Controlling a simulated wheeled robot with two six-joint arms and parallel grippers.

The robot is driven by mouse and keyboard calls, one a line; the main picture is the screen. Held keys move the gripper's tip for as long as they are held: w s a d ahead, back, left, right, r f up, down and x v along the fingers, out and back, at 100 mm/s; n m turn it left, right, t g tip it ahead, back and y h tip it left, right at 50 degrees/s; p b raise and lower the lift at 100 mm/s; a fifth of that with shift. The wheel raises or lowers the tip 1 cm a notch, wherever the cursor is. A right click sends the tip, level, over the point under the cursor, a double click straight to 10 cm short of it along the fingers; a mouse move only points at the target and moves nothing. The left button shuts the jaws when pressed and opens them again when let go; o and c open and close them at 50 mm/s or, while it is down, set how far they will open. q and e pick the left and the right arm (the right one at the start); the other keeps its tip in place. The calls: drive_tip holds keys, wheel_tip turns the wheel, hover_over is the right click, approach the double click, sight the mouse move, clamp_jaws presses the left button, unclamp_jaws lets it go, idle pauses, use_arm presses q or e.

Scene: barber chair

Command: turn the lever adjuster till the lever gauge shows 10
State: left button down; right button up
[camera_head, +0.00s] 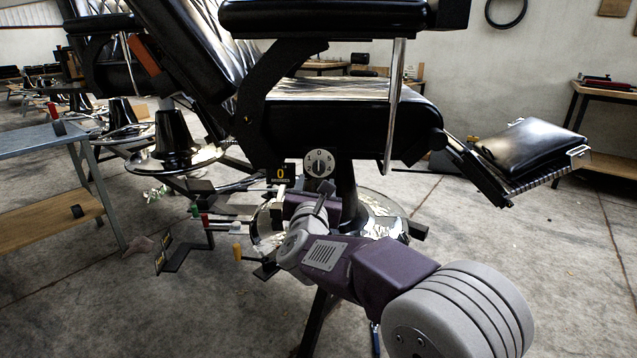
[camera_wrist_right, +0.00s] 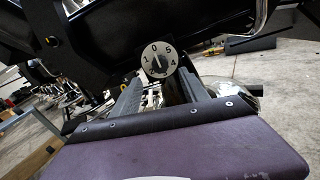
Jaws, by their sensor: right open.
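A round white dial with black digits and a dark pointer (camera_head: 319,163) is mounted under the black barber chair seat. It also shows in the right wrist view (camera_wrist_right: 157,59), just beyond the fingers. Left of it is a small black display with a yellow 0 (camera_head: 283,173); the small text below is hard to read. I cannot tell for sure which is the lever adjuster; the display looks like the gauge. My right gripper (camera_head: 312,196) is just below the dial. In the wrist view its fingers (camera_wrist_right: 158,80) are apart, nothing between them, not touching the dial. My left gripper is not in view.
The chair seat (camera_head: 340,115) overhangs the dial, and a footrest (camera_head: 525,160) sticks out right. Small levers with coloured knobs (camera_head: 205,220) stand left of the chair base. A grey table (camera_head: 45,145) is at the left. Open floor (camera_head: 560,260) lies to the right.

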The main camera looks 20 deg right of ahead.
sight(318, 170)
drive_tip(key=b+x, duration=0.1)
drive_tip(key=x, duration=0.8)
drive_tip(key=shift+s, duration=0.1)
clamp_jaws()
